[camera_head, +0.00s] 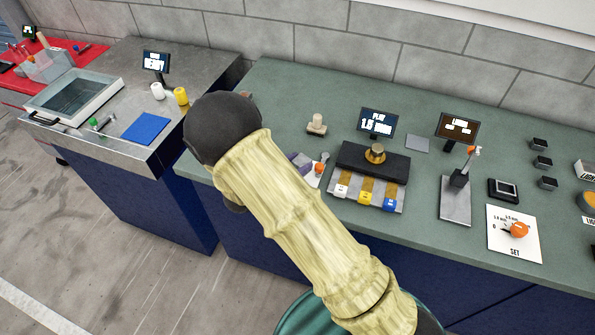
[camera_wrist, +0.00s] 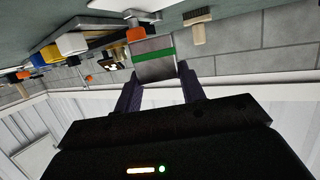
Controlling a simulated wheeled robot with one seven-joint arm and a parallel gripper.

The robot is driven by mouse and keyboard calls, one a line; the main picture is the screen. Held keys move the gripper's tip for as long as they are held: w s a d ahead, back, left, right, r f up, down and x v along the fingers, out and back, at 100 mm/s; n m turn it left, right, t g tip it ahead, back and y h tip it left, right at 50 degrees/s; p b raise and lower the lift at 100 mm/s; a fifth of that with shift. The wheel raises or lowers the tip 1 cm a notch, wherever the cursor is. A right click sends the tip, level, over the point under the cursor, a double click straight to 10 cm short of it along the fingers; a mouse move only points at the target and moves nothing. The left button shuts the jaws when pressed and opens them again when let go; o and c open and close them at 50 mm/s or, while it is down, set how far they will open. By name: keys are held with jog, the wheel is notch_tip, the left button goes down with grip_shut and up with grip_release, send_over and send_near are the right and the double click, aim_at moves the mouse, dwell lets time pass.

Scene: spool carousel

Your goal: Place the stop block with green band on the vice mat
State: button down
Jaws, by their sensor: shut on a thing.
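My gripper (camera_wrist: 160,88) is shut on the stop block (camera_wrist: 154,62), a grey block with a green band across it, held between both dark fingers in the wrist view. In the head view my arm hides most of the gripper; a purple-grey finger (camera_head: 300,161) shows over the green bench, left of the black fixture. The block cannot be made out clearly there. Two flat pads could be the vice mat: a blue mat (camera_head: 146,128) on the steel bench at left, and a small grey square (camera_head: 417,144) on the green bench. No label shows which.
A black fixture with a brass knob (camera_head: 375,153) stands behind white, yellow and blue blocks. Two small screens (camera_head: 377,122) (camera_head: 457,127) stand nearby. A beige-topped piece (camera_head: 317,124) is at the back. White and yellow cylinders (camera_head: 180,96) stand near the blue mat. A gap separates the benches.

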jog(key=shift+w+d, duration=0.1)
jog(key=shift+d, duration=0.2)
jog(key=shift+f, duration=0.25)
jog(key=shift+a+f+p, duration=0.1)
jog(key=shift+f+p, duration=0.25)
jog(key=shift+f, duration=1.45)
jog(key=shift+f, duration=0.2)
jog(key=c, duration=0.8)
grip_release()
jog(key=shift+c, duration=0.2)
jog(key=shift+r, duration=0.2)
jog(key=b+v, duration=0.2)
jog(key=v, duration=1)
